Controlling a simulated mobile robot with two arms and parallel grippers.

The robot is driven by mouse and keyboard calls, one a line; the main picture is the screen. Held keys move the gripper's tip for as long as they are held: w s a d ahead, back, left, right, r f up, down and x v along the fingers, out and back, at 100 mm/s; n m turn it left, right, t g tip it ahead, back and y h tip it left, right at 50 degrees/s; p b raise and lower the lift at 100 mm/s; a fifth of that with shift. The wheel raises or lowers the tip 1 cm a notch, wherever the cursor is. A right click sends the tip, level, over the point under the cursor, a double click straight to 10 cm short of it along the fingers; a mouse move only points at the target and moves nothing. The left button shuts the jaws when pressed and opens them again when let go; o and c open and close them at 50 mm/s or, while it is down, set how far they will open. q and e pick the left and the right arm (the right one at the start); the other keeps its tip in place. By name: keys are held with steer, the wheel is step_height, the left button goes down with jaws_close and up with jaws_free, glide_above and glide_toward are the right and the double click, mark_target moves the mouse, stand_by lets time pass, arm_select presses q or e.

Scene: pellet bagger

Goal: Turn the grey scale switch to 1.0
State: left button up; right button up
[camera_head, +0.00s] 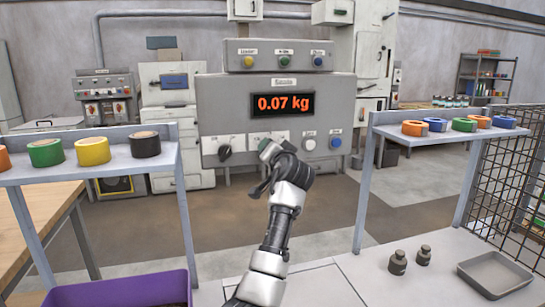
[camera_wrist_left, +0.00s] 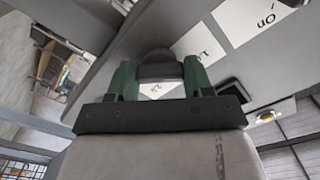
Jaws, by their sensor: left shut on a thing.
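The scale's grey box (camera_head: 212,106) carries a display (camera_head: 283,104) that reads 0.07 kg in orange. On its lower front, my left gripper (camera_head: 268,150) is at the middle control, between a black knob (camera_head: 225,152) and a white button (camera_head: 309,144). In the left wrist view the green fingers of my left gripper (camera_wrist_left: 160,73) are shut on the dark grey switch (camera_wrist_left: 157,55), one on each side. White labels lie around it, one reading "On" (camera_wrist_left: 252,18). The gripper hides the switch in the head view, and I cannot tell which mark it points to. My right gripper is not in view.
A shelf with coloured tape rolls (camera_head: 92,150) stands at left, another with rolls (camera_head: 464,125) at right. A purple bin (camera_head: 120,292) is at the lower left. Two weights (camera_head: 398,263) and a grey tray (camera_head: 494,273) sit at the lower right.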

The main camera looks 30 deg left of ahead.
arm_select(q)
steer(key=shift+f, duration=0.1)
stand_by(0.4)
steer(key=o, duration=0.9)
steer(key=shift+o, duration=0.2)
steer(key=shift+d, duration=0.1)
steer(key=b+v, duration=0.1)
steer(key=v, duration=0.9)
steer(key=shift+s+d+b, duration=0.2)
steer(key=shift+s+b, duration=0.1)
steer(key=shift+b, duration=0.1)
